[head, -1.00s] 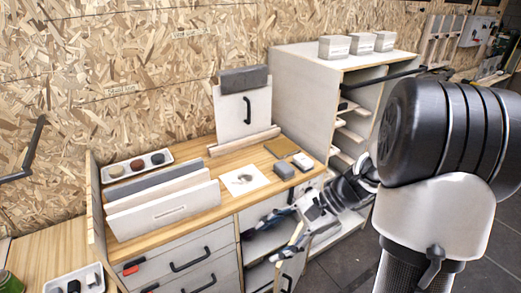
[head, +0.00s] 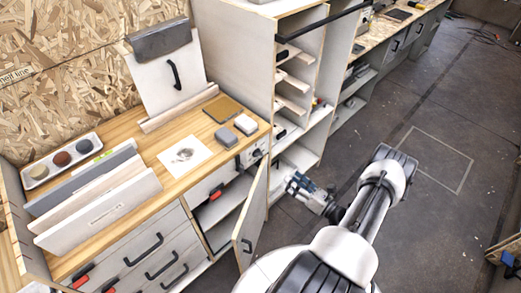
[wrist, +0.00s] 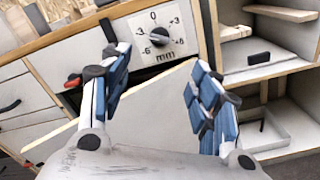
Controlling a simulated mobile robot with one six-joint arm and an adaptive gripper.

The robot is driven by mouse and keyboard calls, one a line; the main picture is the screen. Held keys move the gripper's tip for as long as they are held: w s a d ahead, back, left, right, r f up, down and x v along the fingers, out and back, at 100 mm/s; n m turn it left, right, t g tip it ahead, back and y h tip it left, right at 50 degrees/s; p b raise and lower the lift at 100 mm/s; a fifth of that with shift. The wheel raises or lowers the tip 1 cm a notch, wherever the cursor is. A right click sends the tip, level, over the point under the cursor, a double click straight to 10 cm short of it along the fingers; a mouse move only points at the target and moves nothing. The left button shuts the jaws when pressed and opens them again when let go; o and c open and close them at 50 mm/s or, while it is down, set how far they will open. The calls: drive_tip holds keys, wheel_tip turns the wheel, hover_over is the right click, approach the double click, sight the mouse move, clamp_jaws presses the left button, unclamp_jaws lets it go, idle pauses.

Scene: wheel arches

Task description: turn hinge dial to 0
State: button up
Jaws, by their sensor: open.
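In the head view the dial (head: 257,153) sits on the bench's right front, above an open cabinet door (head: 251,218). My gripper (wrist: 157,62) is open and empty, its blue fingers apart, with the dial beyond and between them. It does not touch the knob. In the head view my gripper (head: 299,186) is right of the open door.
The door's pale panel (wrist: 150,97) stands between my fingers and below the dial in the wrist view. Open shelves (head: 300,95) stand to the right. Grey and white blocks (head: 227,137) lie on the bench top. The floor to the right (head: 440,215) is mostly clear.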

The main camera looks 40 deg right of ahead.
sight(261, 156)
drive_tip(key=w, duration=0.5)
drive_tip(key=w+a+b, duration=0.1)
drive_tip(key=w, duration=0.5)
drive_tip(key=w+b, duration=0.1)
drive_tip(key=w, duration=0.5)
drive_tip(key=shift+a, duration=0.2)
drive_tip(key=shift+c, duration=0.3)
drive_tip(key=c, duration=1)
drive_tip(key=shift+f+m+b, duration=0.15)
drive_tip(key=shift+m+b, duration=0.25)
drive_tip(key=shift+b, duration=0.1)
drive_tip(key=m+b, duration=0.3)
drive_tip(key=m, duration=0.1)
drive_tip(key=shift+f+m, duration=0.1)
drive_tip(key=shift+m, duration=0.3)
drive_tip(key=m+b, duration=0.2)
drive_tip(key=m, duration=0.4)
drive_tip(key=shift+m, duration=0.3)
